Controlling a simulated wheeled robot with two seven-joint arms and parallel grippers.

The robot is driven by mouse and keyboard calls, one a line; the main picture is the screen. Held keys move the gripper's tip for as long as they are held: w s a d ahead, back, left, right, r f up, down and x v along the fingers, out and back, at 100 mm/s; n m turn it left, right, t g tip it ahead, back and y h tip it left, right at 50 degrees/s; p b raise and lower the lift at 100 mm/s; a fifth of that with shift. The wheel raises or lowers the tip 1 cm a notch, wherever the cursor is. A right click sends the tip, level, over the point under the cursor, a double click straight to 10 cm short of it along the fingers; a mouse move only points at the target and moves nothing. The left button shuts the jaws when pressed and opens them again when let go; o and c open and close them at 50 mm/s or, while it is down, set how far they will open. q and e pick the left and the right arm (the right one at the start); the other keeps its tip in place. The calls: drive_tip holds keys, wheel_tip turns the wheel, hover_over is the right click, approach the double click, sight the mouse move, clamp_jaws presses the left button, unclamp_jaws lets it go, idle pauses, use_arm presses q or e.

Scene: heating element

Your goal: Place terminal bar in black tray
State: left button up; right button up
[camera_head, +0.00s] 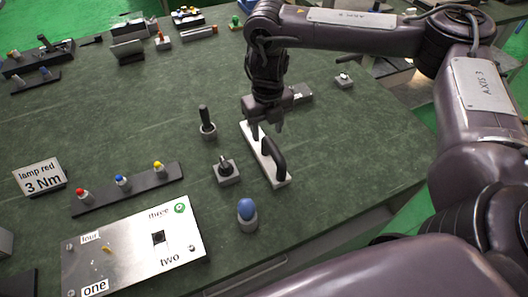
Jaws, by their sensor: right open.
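My right gripper (267,130) comes down from the upper right, with its fingers pointing down over a light metal plate (281,180) that carries a black arched handle (273,157). Its fingers are apart at the far part of this plate; I cannot tell whether they touch it. I cannot tell for sure which piece is the terminal bar. A black base (133,192) with red, blue and yellow knobs lies at the left. A dark flat piece (18,284) is cut off at the lower left; whether either is the black tray is unclear. My left gripper is not in view.
Near the gripper stand a black upright peg (206,122), a small block with a black knob (226,172) and a blue egg-shaped piece (247,209). A metal panel (130,254) with labels lies at the front left. The green table is clear at centre left.

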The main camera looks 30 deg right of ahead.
wheel_tip(320, 180, down, 7)
drive_tip(key=shift+a+r+b, duration=0.15)
drive_tip(key=shift+r+b, duration=0.05)
drive_tip(key=shift+b, duration=0.4)
drive_tip(key=shift+c, duration=0.2)
clamp_jaws()
drive_tip(key=shift+r, duration=0.1)
drive_tip(key=shift+w+r, duration=0.1)
drive_tip(key=shift+r, duration=0.4)
wheel_tip(320, 180, up, 19)
drive_tip(key=p, duration=0.4)
drive_tip(key=shift+p, duration=0.3)
